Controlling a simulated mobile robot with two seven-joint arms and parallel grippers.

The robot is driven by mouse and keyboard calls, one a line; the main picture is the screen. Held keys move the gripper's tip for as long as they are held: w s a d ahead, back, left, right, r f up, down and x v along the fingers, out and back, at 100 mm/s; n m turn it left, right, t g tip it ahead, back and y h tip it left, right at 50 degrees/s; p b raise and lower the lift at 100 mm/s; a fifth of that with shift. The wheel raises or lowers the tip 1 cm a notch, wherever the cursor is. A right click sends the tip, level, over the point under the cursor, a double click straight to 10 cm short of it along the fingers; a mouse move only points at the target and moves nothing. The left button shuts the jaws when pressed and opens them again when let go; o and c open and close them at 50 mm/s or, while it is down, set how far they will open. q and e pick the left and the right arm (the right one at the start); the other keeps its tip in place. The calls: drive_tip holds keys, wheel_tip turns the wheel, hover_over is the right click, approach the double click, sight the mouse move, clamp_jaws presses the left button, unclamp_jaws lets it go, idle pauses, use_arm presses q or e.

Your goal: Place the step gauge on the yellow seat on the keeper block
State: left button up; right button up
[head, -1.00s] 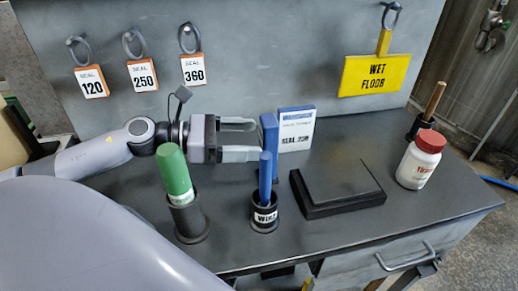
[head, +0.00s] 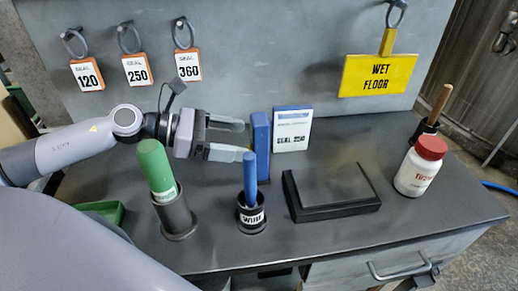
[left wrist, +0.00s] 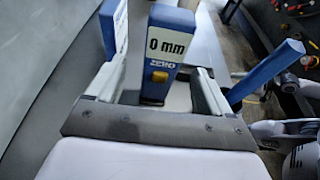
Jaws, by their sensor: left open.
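A narrow upright blue block (head: 261,132), which looks like the step gauge, stands on the bench beside a white and blue SEAL card (head: 292,129). In the left wrist view the block (left wrist: 164,48) reads "0 mm" and "ZERO" and has a small yellow patch on its face. My left gripper (head: 246,140) is open, level, with its fingertips at the block's left side. In the left wrist view the block appears between the two fingers, with a gap at the right one. I cannot identify a keeper block or its yellow seat.
A green-topped cylinder (head: 155,168) and a blue stick in a black cup (head: 250,216) stand in front of the gripper. A low black box (head: 333,190), a red-capped bottle (head: 419,168) and a wooden-handled tool (head: 437,104) lie right. Seal tags and a yellow sign hang behind.

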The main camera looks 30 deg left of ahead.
sight(252, 143)
use_arm(q)
drive_tip(key=shift+p+x, duration=1)
drive_tip(key=shift+x, duration=1.05)
drive_tip(key=shift+w+d+f, duration=0.3)
drive_tip(key=shift+d+f, duration=0.1)
drive_tip(key=shift+d, duration=0.3)
drive_tip(key=c, duration=1.2)
drive_tip(key=shift+c, duration=0.6)
drive_tip(key=shift+r, duration=0.15)
